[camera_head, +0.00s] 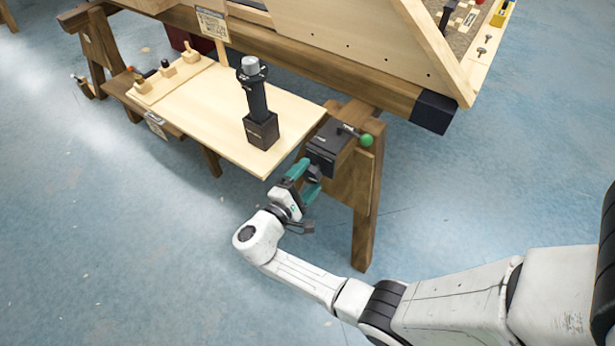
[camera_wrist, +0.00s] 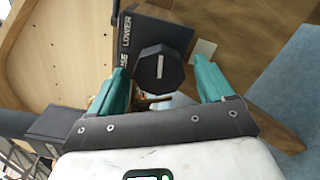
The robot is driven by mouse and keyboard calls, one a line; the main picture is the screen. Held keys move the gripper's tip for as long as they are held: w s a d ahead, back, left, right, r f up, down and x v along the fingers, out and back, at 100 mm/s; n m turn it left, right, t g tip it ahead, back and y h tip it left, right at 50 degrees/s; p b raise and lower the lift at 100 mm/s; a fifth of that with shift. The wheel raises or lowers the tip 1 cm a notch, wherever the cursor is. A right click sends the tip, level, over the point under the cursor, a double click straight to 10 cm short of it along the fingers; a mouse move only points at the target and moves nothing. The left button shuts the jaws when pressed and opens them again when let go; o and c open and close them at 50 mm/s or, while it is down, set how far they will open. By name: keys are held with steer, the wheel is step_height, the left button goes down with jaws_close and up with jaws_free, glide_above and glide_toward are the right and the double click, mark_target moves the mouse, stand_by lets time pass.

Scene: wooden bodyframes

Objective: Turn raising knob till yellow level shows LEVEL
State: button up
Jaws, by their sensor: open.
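The raising knob (camera_wrist: 160,67) is a black, many-sided knob with a white line on its face, nearly upright in the wrist view. It sits on a black box (camera_head: 326,146) fixed to a wooden trestle. White lettering beside it reads "LOWER", with another word partly hidden. My gripper (camera_head: 307,180) is open in front of the box; in the wrist view its teal fingers (camera_wrist: 159,80) are on either side of the knob. I cannot tell whether they touch it. A yellow level (camera_head: 502,12) is at the top right edge of the head view; its reading is too small to see.
A wooden shelf board (camera_head: 215,105) carries a black post (camera_head: 256,100) just left of my gripper. A trestle leg (camera_head: 364,215) stands close on the right. The blue floor in front is clear.

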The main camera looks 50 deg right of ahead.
steer(key=a, duration=1)
steer(key=shift+s+a, duration=0.15)
steer(key=s+d+f+m+g+y, duration=0.1)
steer(key=s+f+m+y, duration=0.15)
steer(key=s+y, duration=0.55)
steer(key=s+d+f+m+g+y, duration=0.1)
steer(key=s+f+m+y, duration=0.15)
steer(key=s+y, duration=0.6)
steer(key=s+a+r+t+p, duration=0.1)
steer(key=r+p, duration=1)
steer(key=r, duration=0.2)
steer(key=s+a+r+t+y+p, duration=0.1)
steer(key=s+a+r+p, duration=0.1)
steer(key=r+p, duration=1)
step_height(320, 180, up, 2)
steer(key=shift+r+m, duration=0.1)
steer(key=shift+m, duration=0.3)
